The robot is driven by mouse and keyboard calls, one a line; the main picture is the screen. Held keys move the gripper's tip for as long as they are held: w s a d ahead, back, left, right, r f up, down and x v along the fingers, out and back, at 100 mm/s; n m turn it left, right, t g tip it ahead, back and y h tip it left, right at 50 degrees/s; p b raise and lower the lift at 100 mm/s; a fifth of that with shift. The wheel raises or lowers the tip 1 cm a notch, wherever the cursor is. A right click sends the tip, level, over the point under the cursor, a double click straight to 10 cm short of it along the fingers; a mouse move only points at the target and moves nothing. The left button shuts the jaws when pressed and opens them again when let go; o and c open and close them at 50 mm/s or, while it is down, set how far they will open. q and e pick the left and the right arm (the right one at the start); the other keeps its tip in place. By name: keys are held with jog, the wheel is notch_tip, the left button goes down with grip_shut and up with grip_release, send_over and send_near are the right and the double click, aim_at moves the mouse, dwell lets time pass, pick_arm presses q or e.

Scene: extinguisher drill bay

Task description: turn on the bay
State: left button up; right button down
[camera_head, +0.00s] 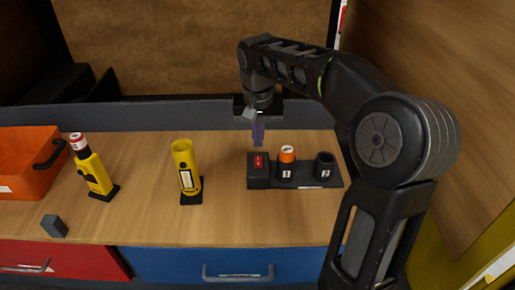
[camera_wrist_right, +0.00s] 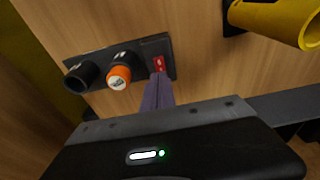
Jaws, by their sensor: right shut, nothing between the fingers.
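The bay (camera_head: 334,182) is a dark base on the wooden bench, with a small red switch (camera_head: 259,161) on its left block and two round sockets labelled 1 and 2. An orange-topped item (camera_head: 287,154) sits in socket 1; socket 2 (camera_head: 325,165) looks empty. My right gripper (camera_head: 258,142) points down with its fingers together, right by the red switch. In the right wrist view the fingertips (camera_wrist_right: 157,78) reach the near edge of the switch (camera_wrist_right: 158,63); I cannot tell if they touch it. My left gripper is not in view.
A yellow cylinder (camera_head: 187,168) stands left of the bay. Further left are a yellow tool with a red-and-white top (camera_head: 93,172), a small grey block (camera_head: 54,225) and an orange bin (camera_head: 25,165). A wooden wall (camera_head: 440,60) rises on the right.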

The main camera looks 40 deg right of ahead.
notch_tip(320, 180, up, 6)
jog(key=shift+s+a+r, duration=0.15)
jog(key=shift+s+r, duration=0.05)
jog(key=shift+s, duration=0.1)
jog(key=shift+p, duration=0.3)
jog(key=m, duration=1.2)
jog(key=w+m, duration=0.1)
jog(key=m, duration=0.5)
jog(key=shift+d+r, duration=0.15)
jog(key=shift+d, duration=0.2)
